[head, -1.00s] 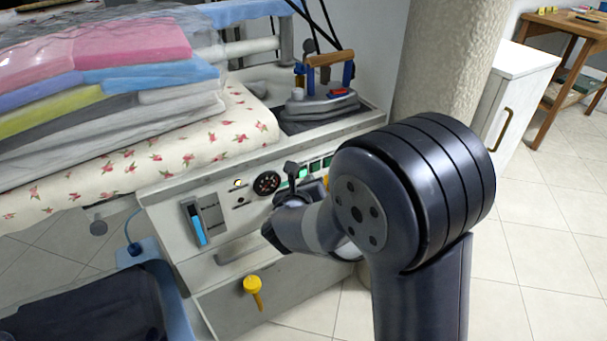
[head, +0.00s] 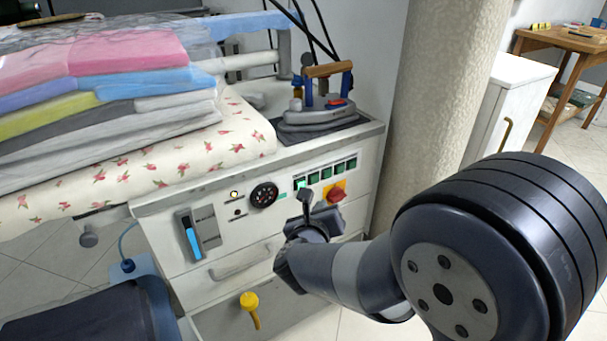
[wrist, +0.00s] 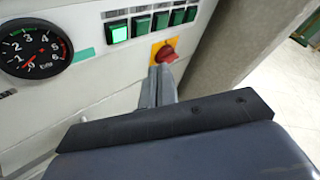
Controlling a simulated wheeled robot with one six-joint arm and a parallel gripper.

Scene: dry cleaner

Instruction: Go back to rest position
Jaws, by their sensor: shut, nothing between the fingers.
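My gripper (head: 305,198) is in front of the white control panel of the ironing station (head: 170,220) in the head view, with my dark arm reaching in from the lower right. In the wrist view my gripper (wrist: 158,85) is shut and empty, its fingers together near the red rotary knob (wrist: 166,55) on its yellow plate. I cannot tell whether the fingertips touch the knob. The knob also shows in the head view (head: 337,195), just right of the gripper. One green button (wrist: 118,32) is lit.
An iron (head: 320,105) stands on the station's top. Folded clothes (head: 120,75) lie on the floral ironing board (head: 240,135). A yellow handle (head: 250,308) sticks out low on the front. A column (head: 440,90) and white cabinet (head: 510,100) stand to the right.

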